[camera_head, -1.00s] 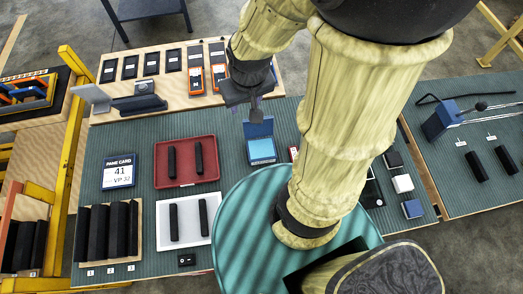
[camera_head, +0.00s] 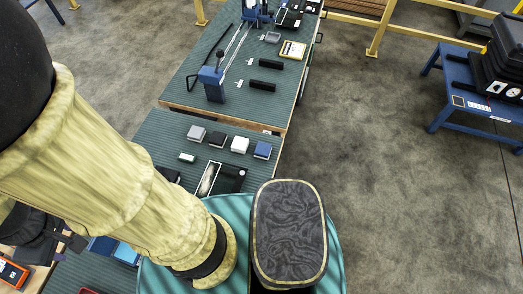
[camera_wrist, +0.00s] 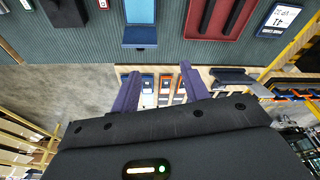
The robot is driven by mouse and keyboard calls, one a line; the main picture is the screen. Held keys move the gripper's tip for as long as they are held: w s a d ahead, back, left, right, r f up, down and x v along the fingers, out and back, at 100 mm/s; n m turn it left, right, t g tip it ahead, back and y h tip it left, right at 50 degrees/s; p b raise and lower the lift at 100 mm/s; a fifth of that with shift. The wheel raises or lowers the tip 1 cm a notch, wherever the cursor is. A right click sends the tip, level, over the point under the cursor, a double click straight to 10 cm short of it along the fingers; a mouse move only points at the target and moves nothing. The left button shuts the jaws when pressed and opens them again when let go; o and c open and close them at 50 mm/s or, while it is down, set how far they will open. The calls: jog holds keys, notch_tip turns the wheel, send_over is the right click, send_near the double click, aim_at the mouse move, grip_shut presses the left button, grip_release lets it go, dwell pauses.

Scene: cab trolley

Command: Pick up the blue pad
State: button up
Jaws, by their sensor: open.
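The blue pad is not seen in the wrist view.
In the wrist view, a blue holder (camera_wrist: 140,36) and a red tray (camera_wrist: 194,30) lie on the table near my fingers. A blue lever block (camera_head: 211,84) and black bars (camera_head: 267,64) lie on the farther table. Grey floor at the right is free before a blue bench (camera_head: 462,100).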

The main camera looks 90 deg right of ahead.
dwell(0.4)
